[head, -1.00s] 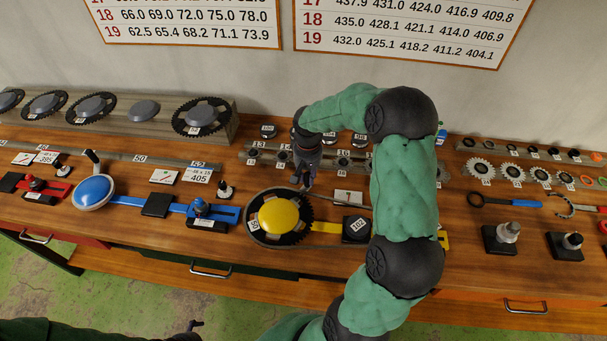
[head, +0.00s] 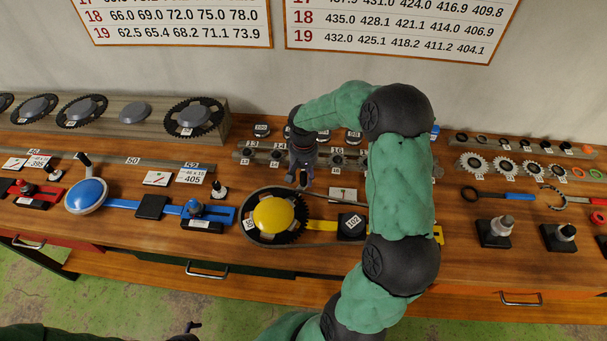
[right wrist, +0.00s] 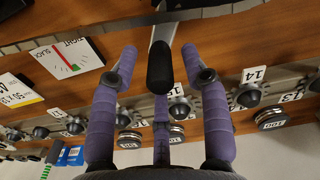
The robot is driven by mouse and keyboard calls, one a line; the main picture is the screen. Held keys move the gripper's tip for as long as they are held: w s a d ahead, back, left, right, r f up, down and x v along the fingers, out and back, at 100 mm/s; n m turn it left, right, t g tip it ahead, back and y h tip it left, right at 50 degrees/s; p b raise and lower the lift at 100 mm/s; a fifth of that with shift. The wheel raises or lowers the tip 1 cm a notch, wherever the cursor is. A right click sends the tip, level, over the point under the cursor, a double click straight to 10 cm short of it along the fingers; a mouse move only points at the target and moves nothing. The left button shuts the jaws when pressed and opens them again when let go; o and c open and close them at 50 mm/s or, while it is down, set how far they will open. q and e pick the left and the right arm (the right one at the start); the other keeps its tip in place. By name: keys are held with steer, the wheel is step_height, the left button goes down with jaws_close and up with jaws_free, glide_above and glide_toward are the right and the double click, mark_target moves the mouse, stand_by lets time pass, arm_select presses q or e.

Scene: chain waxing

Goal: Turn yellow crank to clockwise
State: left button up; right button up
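The yellow crank (head: 274,216) is a round yellow disc on a dark toothed ring with a chain around it, on the bench in the head view. My right gripper (head: 303,180) is at the upper right of the disc. In the right wrist view, the black crank handle (right wrist: 160,68) stands between the spread purple fingers of my right gripper (right wrist: 160,60). The fingers are open around the handle, with gaps visible on both sides. Only a dark tip of my left gripper (head: 192,327) shows at the bottom edge of the head view; its fingers are not clear.
A black block (head: 351,226) sits on the yellow rail right of the disc. A blue crank (head: 86,195) stands to the left. A slack/tight card (right wrist: 68,57) lies beside the handle. Numbered parts on a rail (head: 250,153) stand behind my right gripper.

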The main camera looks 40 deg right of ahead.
step_height(320, 180, up, 12)
stand_by(0.6)
steer(key=shift+f, duration=0.1)
stand_by(0.5)
